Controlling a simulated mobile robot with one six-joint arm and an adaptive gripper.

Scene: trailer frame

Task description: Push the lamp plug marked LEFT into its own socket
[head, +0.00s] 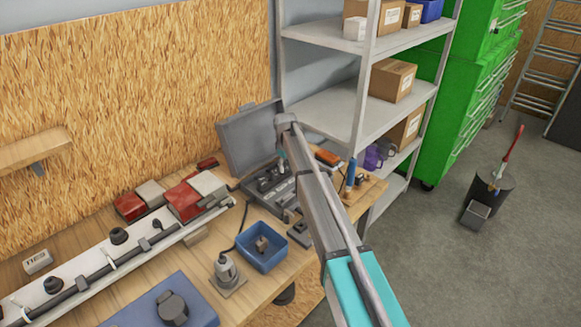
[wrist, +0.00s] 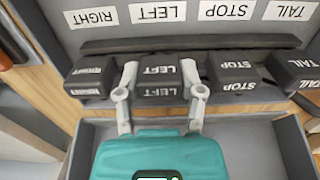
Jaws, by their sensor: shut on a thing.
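In the wrist view my gripper (wrist: 163,88) has one finger on each side of the dark plug marked LEFT (wrist: 160,72) and is shut on it. The plug sits in a row with dark plugs marked RIGHT (wrist: 90,76), STOP (wrist: 237,74) and TAIL (wrist: 298,70). A white LEFT label (wrist: 157,12) is on the grey panel above it. The plug's underside and any contacts are hidden, and I cannot tell which socket is its own. In the head view my arm reaches over the open grey case (head: 250,140), and my gripper is hidden there.
A long pale bar (head: 95,262) with red lamps (head: 182,200) lies on the bench at left. A blue bin (head: 262,247) and a blue mat (head: 150,310) are in front. Shelving (head: 330,110) stands behind at right. Open floor (head: 430,250) lies to the right.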

